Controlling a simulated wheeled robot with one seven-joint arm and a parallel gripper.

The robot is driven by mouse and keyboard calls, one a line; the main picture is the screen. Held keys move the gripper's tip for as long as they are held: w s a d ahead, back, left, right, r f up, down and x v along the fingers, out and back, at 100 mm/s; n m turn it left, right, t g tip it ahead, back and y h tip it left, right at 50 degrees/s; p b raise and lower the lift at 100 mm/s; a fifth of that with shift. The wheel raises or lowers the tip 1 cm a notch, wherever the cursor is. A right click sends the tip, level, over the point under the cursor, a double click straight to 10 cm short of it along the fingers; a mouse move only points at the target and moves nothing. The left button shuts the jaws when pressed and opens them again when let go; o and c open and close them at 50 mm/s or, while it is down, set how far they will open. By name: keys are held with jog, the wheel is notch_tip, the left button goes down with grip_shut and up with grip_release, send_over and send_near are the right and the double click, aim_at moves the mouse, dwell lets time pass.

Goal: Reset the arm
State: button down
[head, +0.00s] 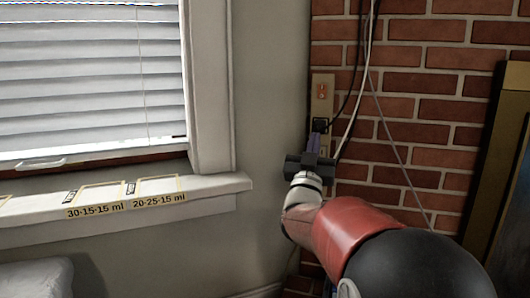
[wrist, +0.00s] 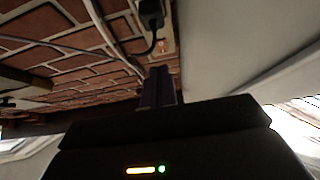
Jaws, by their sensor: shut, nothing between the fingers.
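My arm reaches forward from the lower right in the head view, its red and black links bent toward the wall. My gripper (head: 315,140) is in front of the wall corner, just below a beige outlet plate (head: 322,88). It also shows in the wrist view (wrist: 158,72), where its two fingers are together with nothing seen between them. In the wrist view a black plug (wrist: 151,14) with a cord is in the outlet beyond the fingertips. Whether the fingertips touch the plate or wall cannot be told.
Loose cables (head: 360,80) hang along the brick wall (head: 425,100) close to my gripper. A white window sill (head: 215,188) with labelled outlines juts out at left. A gold-edged dark panel (head: 505,150) stands at right. A pale grey object (head: 35,280) is at lower left.

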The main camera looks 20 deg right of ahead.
jog(key=s+a+f+n+g+y, duration=0.6)
jog(key=s+a+f+y, duration=0.3)
jog(key=a+f+y, duration=0.35)
jog(key=s+a+f+g+y, duration=0.15)
jog(key=s+f+g, duration=0.35)
jog(key=s, duration=0.5)
jog(key=s+a+f+g, duration=0.2)
jog(key=s+f+g, duration=0.2)
jog(key=s+f, duration=0.5)
notch_tip(320, 180, up, 13)
jog(key=s+p, duration=0.2)
jog(key=p, duration=1)
jog(key=shift+r+n, duration=0.15)
jog(key=shift+n, duration=0.25)
jog(key=shift+d, duration=0.1)
jog(key=shift+d, duration=0.1)
